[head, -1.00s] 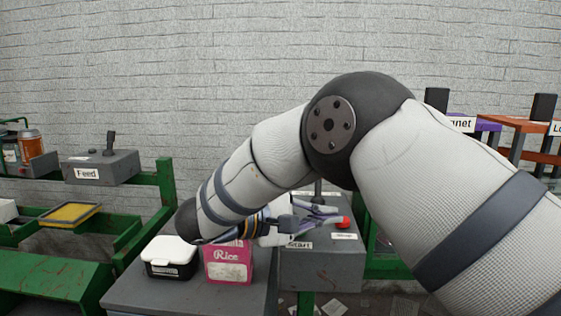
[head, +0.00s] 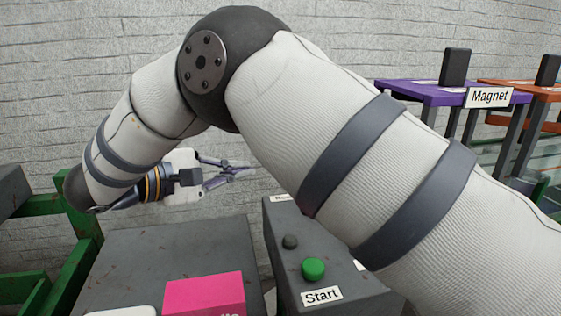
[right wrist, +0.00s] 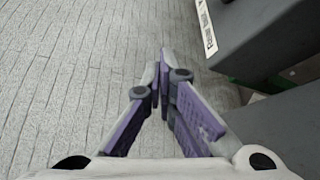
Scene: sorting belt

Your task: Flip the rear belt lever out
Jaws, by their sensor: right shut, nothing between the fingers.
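I cannot make out the rear belt lever in either view; my right arm covers part of the control box (head: 300,262). The grey box carries a green button (head: 313,269), a dark round knob (head: 290,241) and a "Start" label. A second label at its back edge is mostly cut off by the arm. My right gripper (head: 245,172) is shut and empty, beyond the back edge of the box, pointing right. In the right wrist view its fingertips (right wrist: 163,68) meet, with a dark box and a white label to their right. My left gripper is out of view.
A pink box (head: 205,295) stands on the grey table (head: 160,262) at the front, beside a white lid (head: 122,312). A purple Magnet stand (head: 430,93) is at the right. Green frames (head: 85,225) are at the left. A brick wall is behind.

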